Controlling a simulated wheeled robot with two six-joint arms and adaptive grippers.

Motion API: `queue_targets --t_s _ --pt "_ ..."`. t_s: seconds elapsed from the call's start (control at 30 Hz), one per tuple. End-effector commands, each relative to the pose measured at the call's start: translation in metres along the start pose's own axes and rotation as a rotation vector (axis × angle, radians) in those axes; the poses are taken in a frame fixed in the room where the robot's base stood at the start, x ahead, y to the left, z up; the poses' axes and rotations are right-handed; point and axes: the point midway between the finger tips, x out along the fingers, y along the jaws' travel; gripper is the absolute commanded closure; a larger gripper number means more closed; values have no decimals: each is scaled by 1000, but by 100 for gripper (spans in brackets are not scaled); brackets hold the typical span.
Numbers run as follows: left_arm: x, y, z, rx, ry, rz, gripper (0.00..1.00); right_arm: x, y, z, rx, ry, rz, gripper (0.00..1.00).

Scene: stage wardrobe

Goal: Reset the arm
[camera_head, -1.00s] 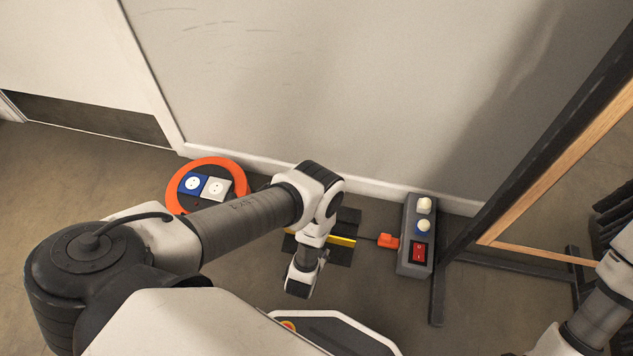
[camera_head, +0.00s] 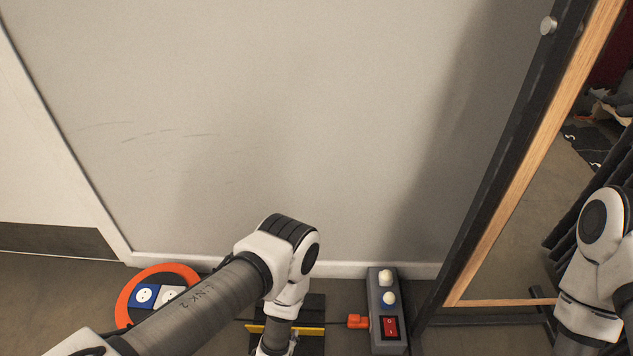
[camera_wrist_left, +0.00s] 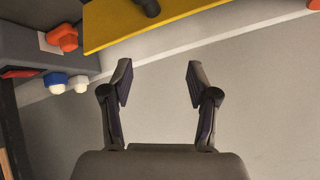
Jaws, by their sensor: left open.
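My left arm (camera_head: 215,300) comes in from the lower left, and its wrist hangs down near the floor by the wall. My left gripper (camera_wrist_left: 159,78) is open and empty in the left wrist view, its two fingers apart. A yellow bar (camera_wrist_left: 150,22) runs across the top of that view, beyond the fingertips. In the head view the gripper itself is not clearly seen at the bottom edge. Part of my right arm (camera_head: 597,265) shows bent at the right edge; its gripper is out of view.
An orange cable reel (camera_head: 124,300) is left of my arm. A mirror's dark frame (camera_head: 490,195) leans at right. The wall above is bare.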

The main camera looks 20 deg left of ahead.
Motion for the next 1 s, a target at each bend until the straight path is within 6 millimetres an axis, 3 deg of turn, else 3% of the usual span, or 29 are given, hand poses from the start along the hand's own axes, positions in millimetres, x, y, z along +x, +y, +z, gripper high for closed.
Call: queue_targets --t_s 0.13,0.27,0.37,0.43,0.57,0.7,0.93,1.0 --pt "1 -1 -5 -2 8 -2 40 0 0 0 0 0 0 100" --pt "9 -15 -37 -20 52 -26 40 0 0 0 0 0 0 100" --pt "8 -46 -74 -40 80 -61 40 0 0 0 0 0 0 100" --pt "-8 -71 -89 -52 30 -53 40 0 0 0 0 0 0 100" --pt "-60 -88 -66 -95 -198 42 40 0 0 0 0 0 0 100" --pt "-119 -82 -25 -127 -436 146 40 0 0 0 0 0 0 100" --pt "-205 -64 42 -155 -804 262 40 0 0 0 0 0 0 100" --pt "-229 -76 11 -154 -785 259 40 -41 0 1 0 -2 0 100"
